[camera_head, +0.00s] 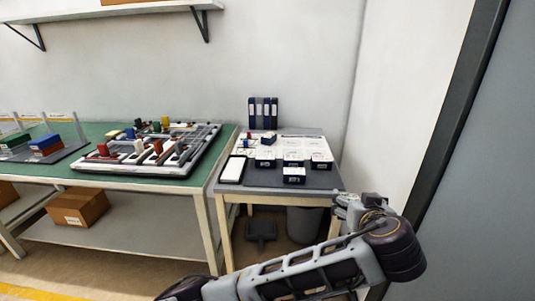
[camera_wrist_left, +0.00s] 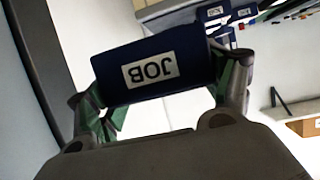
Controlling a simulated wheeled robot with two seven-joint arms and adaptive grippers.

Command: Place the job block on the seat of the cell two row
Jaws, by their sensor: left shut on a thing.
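In the left wrist view a dark blue job block (camera_wrist_left: 193,55) with a white "JOB" label, upside down in the picture, sits between the fingers of my left gripper (camera_wrist_left: 160,88), which is shut on it. In the head view my arm reaches across the lower right. Its end is by the small table's front right corner, and the fingers and block cannot be made out there. Which seat belongs to the cell two row is too small to read.
One labelled block (camera_head: 294,175) stands in front of the row. A white-faced tablet-like thing (camera_head: 232,169) lies at left. Dark binders (camera_head: 263,112) stand behind. A green bench (camera_head: 70,172) with a grey frame (camera_head: 200,150) is at left. A wall and dark door frame are close at right.

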